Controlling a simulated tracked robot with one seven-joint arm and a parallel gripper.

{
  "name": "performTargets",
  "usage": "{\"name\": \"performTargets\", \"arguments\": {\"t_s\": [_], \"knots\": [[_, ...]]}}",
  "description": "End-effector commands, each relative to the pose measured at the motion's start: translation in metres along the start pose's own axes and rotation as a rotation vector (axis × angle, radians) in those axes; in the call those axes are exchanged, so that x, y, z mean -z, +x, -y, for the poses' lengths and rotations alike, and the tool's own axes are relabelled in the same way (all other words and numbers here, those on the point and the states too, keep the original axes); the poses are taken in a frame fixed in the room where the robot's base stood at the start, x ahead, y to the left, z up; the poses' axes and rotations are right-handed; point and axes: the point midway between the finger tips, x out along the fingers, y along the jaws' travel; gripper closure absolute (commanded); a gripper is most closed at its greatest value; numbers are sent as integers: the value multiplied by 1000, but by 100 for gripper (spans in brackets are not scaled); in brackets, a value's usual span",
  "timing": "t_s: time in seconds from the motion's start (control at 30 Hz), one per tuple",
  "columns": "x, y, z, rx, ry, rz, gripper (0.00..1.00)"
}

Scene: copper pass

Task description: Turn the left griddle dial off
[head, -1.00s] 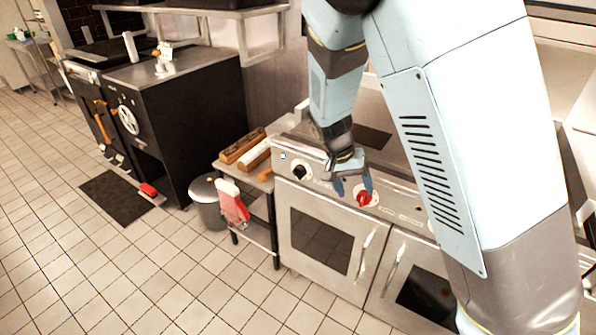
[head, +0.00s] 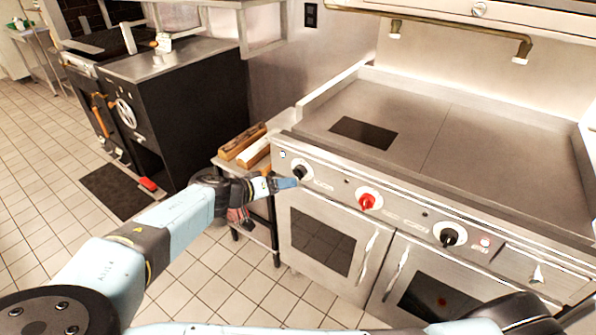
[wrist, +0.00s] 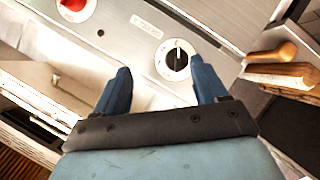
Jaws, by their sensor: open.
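The left griddle dial (head: 300,171) is a black knob on a white round plate at the left end of the steel front panel. My gripper (head: 286,183) is beside it, low and to the left in the head view. In the wrist view the black dial (wrist: 176,58) shows just beyond my open fingers (wrist: 161,78), closer to the right finger. A white mark on the knob points toward the top of the picture. The fingers hold nothing. I cannot tell whether a finger touches the knob.
A red dial (head: 368,201) and another black dial (head: 449,235) sit further right on the panel. An oven door handle (head: 368,256) stands out below. A side table with wooden blocks (head: 243,142) is close on the left. The griddle top (head: 400,120) is clear.

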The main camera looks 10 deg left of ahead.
Motion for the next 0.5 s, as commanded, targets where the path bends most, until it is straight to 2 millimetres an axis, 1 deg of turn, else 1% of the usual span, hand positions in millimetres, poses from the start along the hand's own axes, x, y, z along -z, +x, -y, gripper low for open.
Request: {"name": "performTargets", "arguments": {"t_s": [0.03,0.1,0.23,0.37,0.5], "knots": [[1,-12,7,0,1,-49,28],[3,-24,13,2,8,-98,28],[5,-39,20,5,18,-153,28],[7,-39,21,4,23,-170,28],[10,-23,20,0,25,-166,28]]}}
